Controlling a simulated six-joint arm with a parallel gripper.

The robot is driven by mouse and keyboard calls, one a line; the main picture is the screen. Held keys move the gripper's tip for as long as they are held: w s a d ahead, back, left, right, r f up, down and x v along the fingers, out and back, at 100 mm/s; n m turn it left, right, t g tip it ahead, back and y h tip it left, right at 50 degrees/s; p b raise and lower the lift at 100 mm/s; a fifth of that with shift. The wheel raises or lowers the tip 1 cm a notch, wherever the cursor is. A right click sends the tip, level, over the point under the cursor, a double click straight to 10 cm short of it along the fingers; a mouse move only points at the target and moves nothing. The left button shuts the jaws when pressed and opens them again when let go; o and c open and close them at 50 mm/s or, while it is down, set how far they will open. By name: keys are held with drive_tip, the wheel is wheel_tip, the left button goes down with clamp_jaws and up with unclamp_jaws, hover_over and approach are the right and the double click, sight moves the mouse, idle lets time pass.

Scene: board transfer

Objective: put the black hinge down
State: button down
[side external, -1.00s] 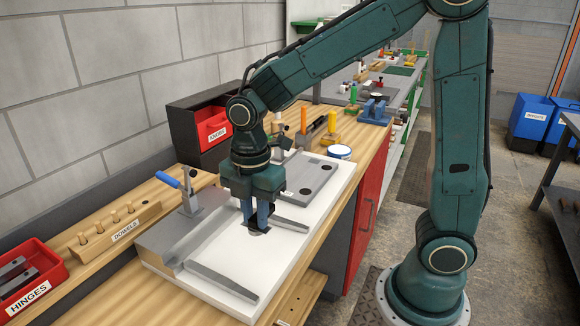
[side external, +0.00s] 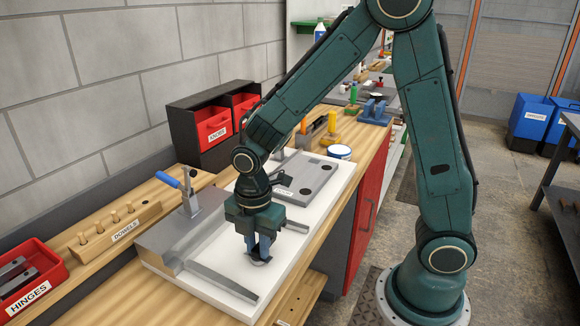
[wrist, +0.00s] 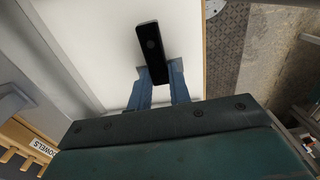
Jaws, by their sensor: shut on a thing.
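My gripper (side external: 260,257) has blue fingers and is low over the front right part of the white board (side external: 228,257). In the wrist view, my gripper (wrist: 157,84) is shut on one end of the black hinge (wrist: 150,45). The hinge is a dark, narrow piece with a round mark, and it sticks out from between the fingers over the white surface. In the side view the fingers mostly hide the hinge. I cannot tell whether it touches the board.
A grey bar (side external: 222,283) lies along the board's front, left of my gripper. A grey plate with holes (side external: 312,178) lies at the back. A toggle clamp (side external: 188,192) stands on a grey block at the left. A red hinges bin (side external: 30,278) and dowel rack (side external: 110,226) are farther left.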

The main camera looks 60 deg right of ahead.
sight(258, 248)
drive_tip(key=shift+f, duration=0.2)
drive_tip(key=c, duration=1.3)
unclamp_jaws()
wheel_tip(258, 248, up, 12)
drive_tip(key=shift+r, duration=0.15)
